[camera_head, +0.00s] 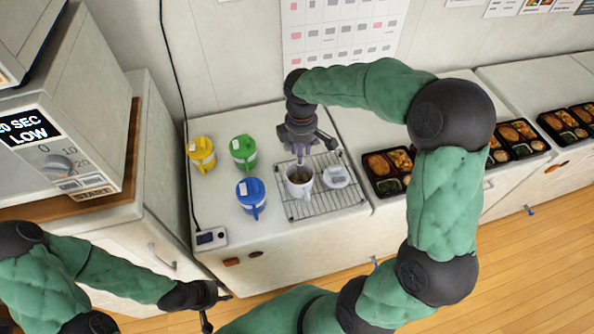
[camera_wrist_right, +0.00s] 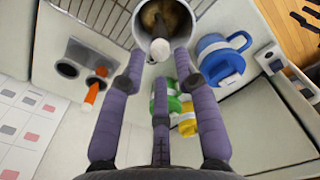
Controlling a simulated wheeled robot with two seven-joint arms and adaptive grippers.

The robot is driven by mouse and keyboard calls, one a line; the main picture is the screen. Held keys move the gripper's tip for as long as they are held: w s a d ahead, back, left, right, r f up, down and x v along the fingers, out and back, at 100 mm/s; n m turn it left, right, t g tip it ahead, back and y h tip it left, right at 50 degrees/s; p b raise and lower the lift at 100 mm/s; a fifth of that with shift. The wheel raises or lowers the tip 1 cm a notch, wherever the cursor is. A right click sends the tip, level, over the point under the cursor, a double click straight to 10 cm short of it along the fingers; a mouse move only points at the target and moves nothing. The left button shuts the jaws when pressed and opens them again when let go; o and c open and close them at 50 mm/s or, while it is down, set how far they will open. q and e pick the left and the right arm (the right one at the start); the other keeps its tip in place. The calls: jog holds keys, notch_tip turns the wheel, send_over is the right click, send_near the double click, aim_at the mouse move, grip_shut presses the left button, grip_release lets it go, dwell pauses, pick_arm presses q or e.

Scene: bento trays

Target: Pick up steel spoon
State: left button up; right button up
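A white mug (camera_head: 300,185) with brown contents stands on a wire rack (camera_head: 352,198); it also shows at the top of the right wrist view (camera_wrist_right: 166,62). A thin dark stem rises from the brown contents to a pale rounded end (camera_wrist_right: 160,48); this looks like the spoon, though its full shape is hidden. My right gripper (camera_head: 301,158) points down just above the mug. In the right wrist view its purple fingers (camera_wrist_right: 160,72) are spread around the pale end, with gaps visible. My left gripper (camera_head: 218,308) is low at the left, with its fingers spread and empty.
Yellow (camera_head: 201,153), green (camera_head: 243,151) and blue (camera_head: 251,197) lidded mugs stand left of the rack. A small white item (camera_head: 337,176) sits right of the white mug. Bento trays (camera_head: 388,166) lie farther right. A microwave (camera_head: 50,140) stands at the left.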

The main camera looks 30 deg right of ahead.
aim_at(300, 167)
jog(key=shift+s+f, duration=0.2)
jog(key=shift+f, duration=1)
jog(key=shift+w+f, duration=0.2)
jog(key=shift+f, duration=0.25)
notch_tip(300, 167, down, 5)
jog(key=shift+w+f+b, duration=0.1)
jog(key=shift+b, duration=0.45)
grip_shut()
